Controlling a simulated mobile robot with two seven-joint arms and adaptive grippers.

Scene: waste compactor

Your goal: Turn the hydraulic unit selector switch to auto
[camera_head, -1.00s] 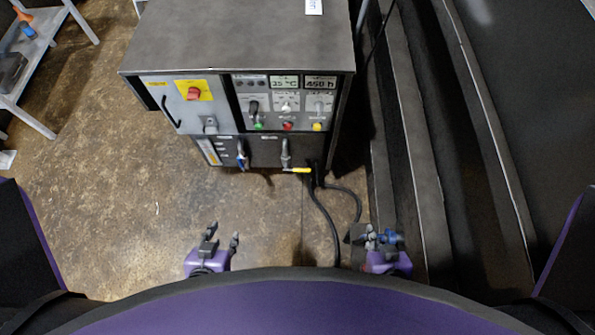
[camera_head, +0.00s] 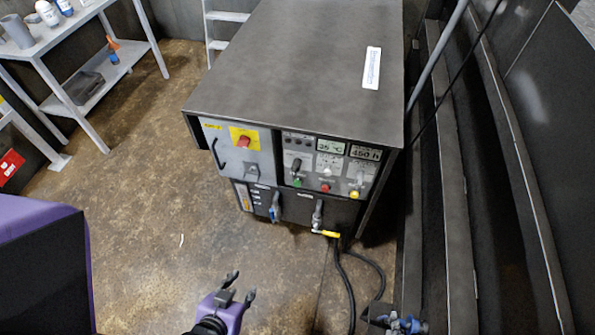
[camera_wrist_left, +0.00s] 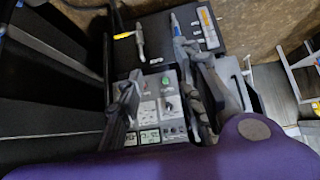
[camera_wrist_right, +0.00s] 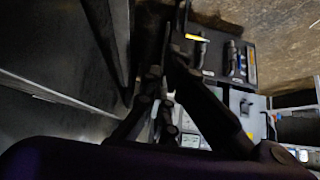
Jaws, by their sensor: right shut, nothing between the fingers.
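The hydraulic unit is a dark cabinet (camera_head: 300,60) with a control panel on its front. A black selector knob (camera_head: 296,166) sits above a green button on the panel. It also shows in the left wrist view (camera_wrist_left: 168,104), between my fingers in the picture; its setting is too small to read. My left gripper (camera_head: 240,284) is open and empty, in front of the cabinet and apart from it. My right gripper (camera_head: 402,323) is shut and empty, partly cut off at the bottom edge.
A red rotary switch (camera_head: 243,141) on a yellow plate and a black handle are left on the panel. Below are valve levers with a yellow handle (camera_head: 330,234) and black hoses (camera_head: 347,285). Dark metal ledges run along the right.

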